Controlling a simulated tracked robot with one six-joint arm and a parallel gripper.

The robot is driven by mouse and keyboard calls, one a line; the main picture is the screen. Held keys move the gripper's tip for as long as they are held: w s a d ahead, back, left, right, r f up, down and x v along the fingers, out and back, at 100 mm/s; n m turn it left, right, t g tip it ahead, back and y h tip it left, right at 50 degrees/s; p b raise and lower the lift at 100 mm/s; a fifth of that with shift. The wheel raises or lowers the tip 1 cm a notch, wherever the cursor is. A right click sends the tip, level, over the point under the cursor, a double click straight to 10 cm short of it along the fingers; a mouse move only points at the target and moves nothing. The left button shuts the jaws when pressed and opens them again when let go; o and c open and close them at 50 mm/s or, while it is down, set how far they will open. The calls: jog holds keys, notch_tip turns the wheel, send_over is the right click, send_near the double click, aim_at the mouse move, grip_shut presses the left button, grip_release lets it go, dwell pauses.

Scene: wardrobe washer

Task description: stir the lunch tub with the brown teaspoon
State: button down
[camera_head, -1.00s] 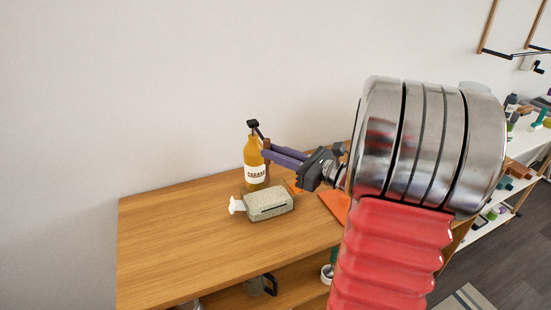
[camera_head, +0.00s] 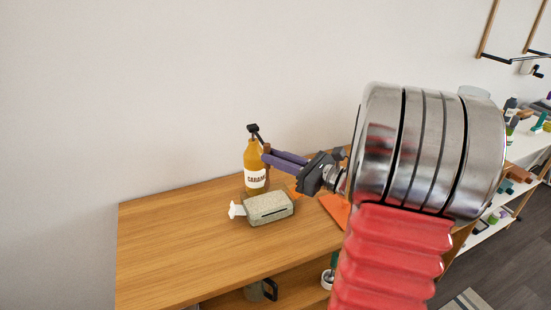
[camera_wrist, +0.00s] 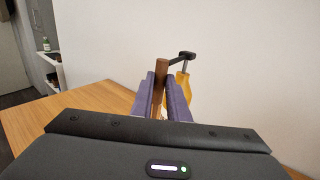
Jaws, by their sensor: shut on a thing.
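My gripper (camera_head: 270,157) has purple fingers and is above the wooden counter, close in front of the yellow pump bottle. In the wrist view, my gripper (camera_wrist: 161,100) is shut on a brown upright handle (camera_wrist: 160,78), which I take to be the brown teaspoon. In the head view, the brown handle (camera_head: 266,149) shows only as a small piece at the fingertips. Its lower end is hidden by the fingers in the wrist view. I cannot make out the lunch tub in either view; my arm covers part of the counter.
A yellow pump bottle (camera_head: 256,172) labelled like caramel stands at the back, behind the fingertips. Orange flat items (camera_head: 336,209) lie partly behind my arm. The left of the wooden counter (camera_head: 175,245) is clear.

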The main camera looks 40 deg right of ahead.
notch_tip(320, 180, up, 5)
dwell(0.7)
dwell(0.5)
jog(key=w+d+f+n+g+h, duration=0.3)
jog(key=d+f+n+g, duration=0.2)
jog(key=d+g, duration=0.3)
jog(key=w+d+f+n+g+h, duration=0.3)
jog(key=w+d+f+n+g, duration=0.1)
jog(key=d+g, duration=0.5)
jog(key=shift+w+d+f+n, duration=0.3)
jog(key=shift+d+f+n, duration=0.5)
jog(key=shift+n, duration=0.3)
dwell(0.4)
jog(key=shift+a+f, duration=0.1)
jog(key=shift+f, duration=0.05)
jog(key=shift+f, duration=2.4)
